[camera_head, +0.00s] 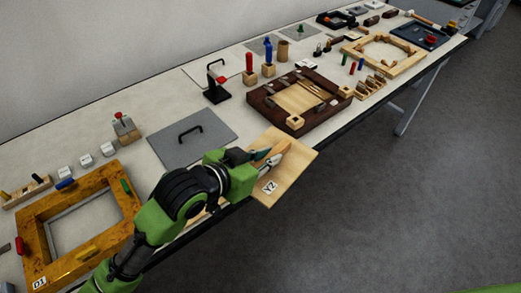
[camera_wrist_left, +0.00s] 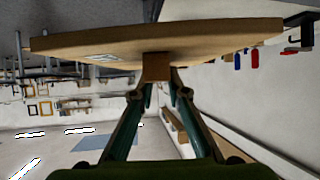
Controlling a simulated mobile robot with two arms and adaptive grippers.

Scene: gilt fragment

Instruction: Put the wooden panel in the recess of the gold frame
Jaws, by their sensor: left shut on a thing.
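The wooden panel (camera_head: 291,172) is a light board with a "YZ" label. My left gripper (camera_head: 270,158) is shut on it, and it is held out by the table's front edge, right of the gold frame. In the left wrist view the panel (camera_wrist_left: 200,42) spans the top, and the fingers (camera_wrist_left: 158,84) close on a small wooden block at its face. The gold frame (camera_head: 102,179), labelled "D1", lies on the table at the left. Its recess is open and shows a pale floor. My right gripper is not in view.
A grey plate with a black handle (camera_head: 192,138) lies behind my left arm. A dark brown frame (camera_head: 268,108) with a light centre is right of it. Red and green pieces rest on the gold frame's rim. Small white blocks (camera_head: 85,159) stand behind it.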

